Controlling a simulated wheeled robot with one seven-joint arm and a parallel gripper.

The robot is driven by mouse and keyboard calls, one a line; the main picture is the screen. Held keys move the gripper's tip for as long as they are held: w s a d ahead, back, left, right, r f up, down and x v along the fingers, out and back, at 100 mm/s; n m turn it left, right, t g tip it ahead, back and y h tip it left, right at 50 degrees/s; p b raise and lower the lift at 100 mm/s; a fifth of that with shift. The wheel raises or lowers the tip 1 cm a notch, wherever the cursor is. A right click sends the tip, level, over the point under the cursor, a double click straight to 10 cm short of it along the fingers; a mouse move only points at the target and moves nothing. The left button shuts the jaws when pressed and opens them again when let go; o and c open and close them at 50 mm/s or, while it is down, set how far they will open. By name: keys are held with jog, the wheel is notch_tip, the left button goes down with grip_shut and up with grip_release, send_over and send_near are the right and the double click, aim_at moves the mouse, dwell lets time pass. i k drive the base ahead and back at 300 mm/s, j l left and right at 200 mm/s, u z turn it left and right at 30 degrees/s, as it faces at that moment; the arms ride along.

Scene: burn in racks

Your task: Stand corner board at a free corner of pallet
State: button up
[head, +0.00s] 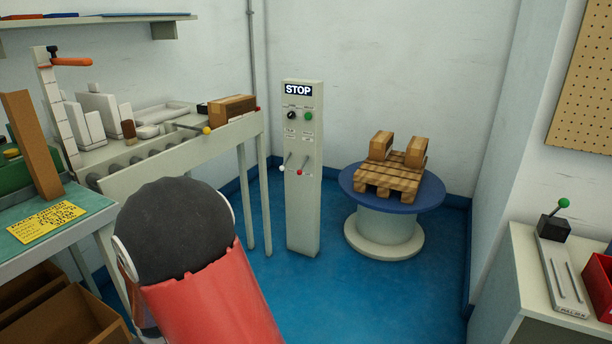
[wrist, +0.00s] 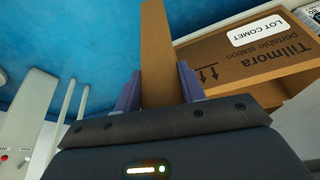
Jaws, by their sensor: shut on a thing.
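My gripper (wrist: 161,90) is shut on a brown corner board (wrist: 158,45) in the wrist view, with a finger on each side of it. The board runs away from the jaws over blue floor, and its far end is cut off by the frame. In the head view my arm hides the gripper. The wooden pallet (head: 385,185) lies on a round blue turntable (head: 430,198) at the right.
A STOP control post (head: 303,170) stands left of the turntable. A roller conveyor (head: 185,152) carries a carton (head: 232,108). Another brown board (head: 30,145) stands on the left bench. In the wrist view a printed carton (wrist: 245,55) is close to the right of the held board.

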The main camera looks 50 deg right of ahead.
aim_at(411, 182)
jog(key=l+z, duration=0.1)
jog(key=z, duration=0.3)
jog(key=i+z, duration=0.1)
jog(key=z, duration=0.35)
jog(key=l+z, duration=0.1)
jog(key=z, duration=0.3)
jog(key=i+z, duration=0.15)
jog(key=z, duration=0.7)
jog(key=i+j+z, duration=0.1)
jog(key=i+z, duration=0.25)
jog(key=i+j+z, duration=0.3)
jog(key=i, duration=0.15)
jog(key=i+j+z, duration=0.35)
jog(key=i+l, duration=0.05)
jog(key=l, duration=0.05)
